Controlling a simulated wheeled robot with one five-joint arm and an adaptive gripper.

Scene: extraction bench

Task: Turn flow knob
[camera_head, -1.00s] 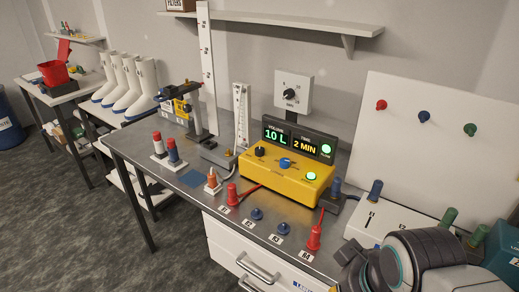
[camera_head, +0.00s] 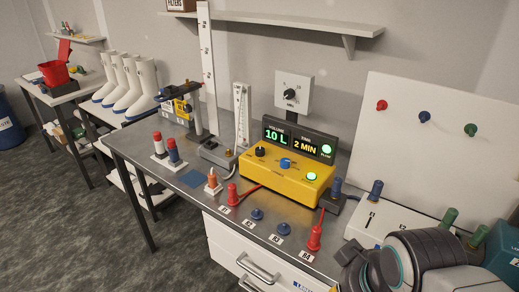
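A white square panel (camera_head: 300,93) with a black dial knob (camera_head: 290,95) stands on a dark post behind the yellow control box (camera_head: 271,178). The box carries a black knob (camera_head: 260,152), a blue knob (camera_head: 285,163) and a lit green button (camera_head: 311,177). The small labels are unreadable, so I cannot tell which knob is the flow knob. A display (camera_head: 299,142) on the box reads "10 L" and "2 MIN". My gripper (camera_head: 352,262) is at the lower right, near the bench's front edge, apart from all knobs. Its fingers are partly hidden and their opening is unclear.
Red plugs (camera_head: 314,237) and blue plugs (camera_head: 283,229) stand along the bench front. A white pegboard (camera_head: 430,125) with coloured knobs stands at right. A tall white scale (camera_head: 207,70) and a gauge (camera_head: 241,115) stand left of the box. A shelf (camera_head: 280,24) hangs above.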

